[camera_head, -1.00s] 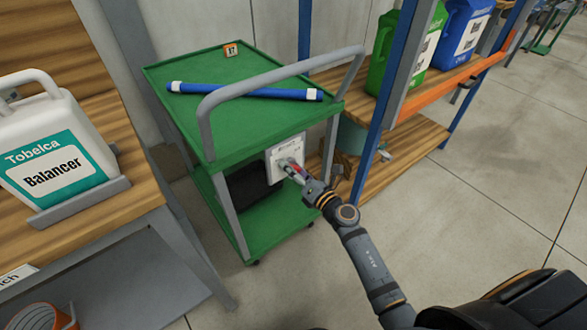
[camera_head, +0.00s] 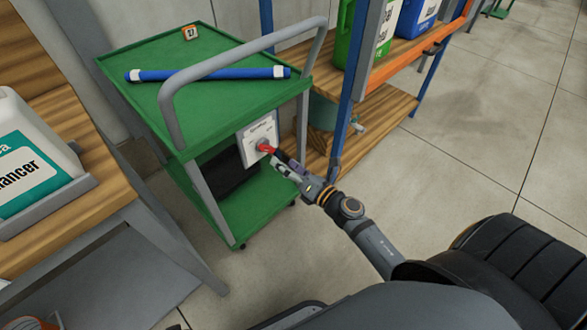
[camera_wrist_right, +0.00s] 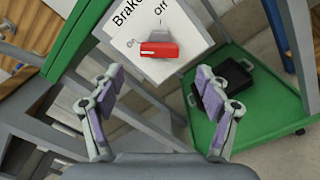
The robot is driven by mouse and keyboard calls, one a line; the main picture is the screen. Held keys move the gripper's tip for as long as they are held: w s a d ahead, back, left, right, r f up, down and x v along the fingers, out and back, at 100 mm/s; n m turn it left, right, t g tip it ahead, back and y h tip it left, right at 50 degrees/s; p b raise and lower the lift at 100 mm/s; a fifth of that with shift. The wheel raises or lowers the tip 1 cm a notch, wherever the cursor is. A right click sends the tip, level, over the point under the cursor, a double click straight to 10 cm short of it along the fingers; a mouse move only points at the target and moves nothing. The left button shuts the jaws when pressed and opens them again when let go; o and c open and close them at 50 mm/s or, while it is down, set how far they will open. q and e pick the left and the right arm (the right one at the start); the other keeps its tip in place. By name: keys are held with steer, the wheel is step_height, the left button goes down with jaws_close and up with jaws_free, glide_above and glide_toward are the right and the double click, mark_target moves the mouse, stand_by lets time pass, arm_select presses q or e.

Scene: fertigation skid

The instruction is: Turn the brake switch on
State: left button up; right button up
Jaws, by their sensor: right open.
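The brake switch is a white panel (camera_head: 259,137) on the end of the green cart, with a red handle (camera_head: 266,148). In the right wrist view the panel (camera_wrist_right: 118,28) reads "Brake", "Off" and "On". The red handle (camera_wrist_right: 158,50) lies crosswise near the "On" mark, on a grey base. My right gripper (camera_head: 281,164) is just in front of the panel. In the wrist view its fingers (camera_wrist_right: 157,83) are spread apart and empty, with the handle beyond their tips and apart from them. My left gripper is not in view.
A wooden bench (camera_head: 60,235) stands left. A shelf (camera_head: 386,105) with jugs stands behind right. Floor at right is clear.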

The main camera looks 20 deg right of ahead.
steer(key=shift+v, duration=2)
